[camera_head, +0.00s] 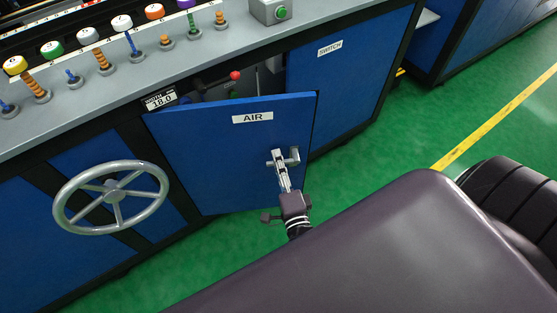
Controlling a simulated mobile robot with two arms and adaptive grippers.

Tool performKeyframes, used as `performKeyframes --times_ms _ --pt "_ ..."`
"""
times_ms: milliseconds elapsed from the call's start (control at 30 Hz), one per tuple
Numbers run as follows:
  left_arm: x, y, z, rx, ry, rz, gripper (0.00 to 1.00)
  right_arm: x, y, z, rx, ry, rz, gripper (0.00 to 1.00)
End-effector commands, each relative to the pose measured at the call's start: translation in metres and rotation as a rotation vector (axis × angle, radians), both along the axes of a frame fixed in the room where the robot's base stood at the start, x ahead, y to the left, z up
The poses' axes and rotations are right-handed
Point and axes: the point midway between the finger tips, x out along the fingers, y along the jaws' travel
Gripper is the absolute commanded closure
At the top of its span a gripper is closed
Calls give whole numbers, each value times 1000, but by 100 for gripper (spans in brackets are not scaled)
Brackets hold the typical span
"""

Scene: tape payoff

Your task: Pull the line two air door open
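The air door (205,155) is a blue panel with a white "AIR" label in the front of the machine. It stands partly open, its right side swung out and a dark gap showing above its top edge. Its grey metal handle (294,156) is near the right edge. My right gripper (278,159) is at this handle, its light grey fingers appearing closed on it and partly covering it. The fingertips are small here, so the exact grip is hard to see. My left gripper is not in view.
Inside the opening is a red-knobbed lever (235,76). A grey handwheel (111,197) stands left of the door. The blue switch door (340,75) is closed on the right. Green floor (400,140) is clear on the right, with a yellow line (490,122).

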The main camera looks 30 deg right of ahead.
Motion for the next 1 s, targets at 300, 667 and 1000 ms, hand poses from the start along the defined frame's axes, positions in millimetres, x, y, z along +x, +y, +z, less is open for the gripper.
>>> performKeyframes --times_ms 300,667,1000 --pt "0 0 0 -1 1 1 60 -16 4 -1 1 3 1 71" --pt "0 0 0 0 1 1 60 -88 23 -1 0 3 1 71" --pt "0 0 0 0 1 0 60 -116 31 0 1 0 0 71"
